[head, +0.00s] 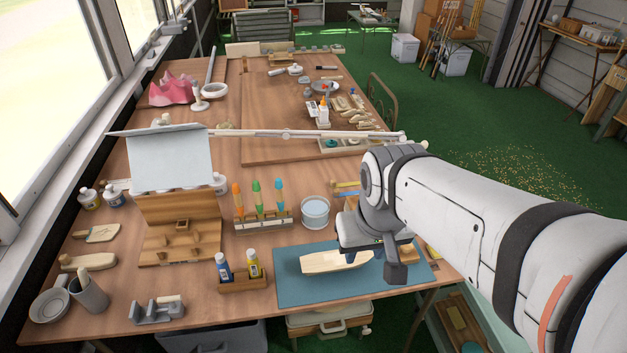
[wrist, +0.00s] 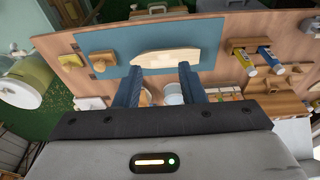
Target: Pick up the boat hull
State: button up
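The boat hull (head: 335,261) is a pale wooden, pointed shape. It lies flat on a blue-grey mat (head: 300,290) near the front edge of the wooden table. My gripper (head: 372,262) is above the right part of the mat, by the hull's right end, and hides some of it. In the wrist view the hull (wrist: 167,58) lies beyond the fingertips of my gripper (wrist: 157,72). The two fingers are spread wide with nothing between them, and they appear apart from the hull.
A wooden holder with blue and yellow tubes (head: 243,279) stands left of the mat. A rack of coloured-handled tools (head: 262,216) and a clear round container (head: 315,212) stand behind it. Small wooden pieces (wrist: 103,62) lie on the mat beside the hull.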

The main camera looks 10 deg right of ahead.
jog(key=shift+o, duration=0.4)
jog(key=shift+a, duration=0.15)
jog(key=shift+o, duration=1.5)
jog(key=shift+w+a+f+m, duration=0.1)
jog(key=shift+w+m, duration=0.2)
jog(key=shift+w, duration=0.1)
jog(key=o, duration=0.5)
jog(key=w+f+m+p, duration=0.1)
jog(key=w+m, duration=0.1)
jog(key=w+f+m+g+y+p, duration=0.1)
jog(key=w+f+m, duration=0.1)
jog(key=w+f+m+g+y+p, duration=0.1)
jog(key=w+m, duration=0.1)
jog(key=m, duration=0.1)
jog(key=shift+w+a+f, duration=0.1)
jog(key=shift+w+f, duration=0.05)
jog(key=shift+w, duration=0.15)
jog(key=shift+c, duration=0.2)
jog(key=m+y+p, duration=0.2)
jog(key=m, duration=0.8)
send_near(339, 258)
jog(key=shift+a+f+g, duration=0.3)
jog(key=shift+a+f, duration=0.2)
jog(key=shift+f, duration=0.3)
jog(key=shift+f+y, duration=0.3)
jog(key=shift+f, duration=0.1)
jog(key=shift+w+d+x, duration=0.1)
jog(key=shift+x, duration=1.8)
jog(key=shift+w+d+x, duration=0.1)
jog(key=shift+x, duration=1.8)
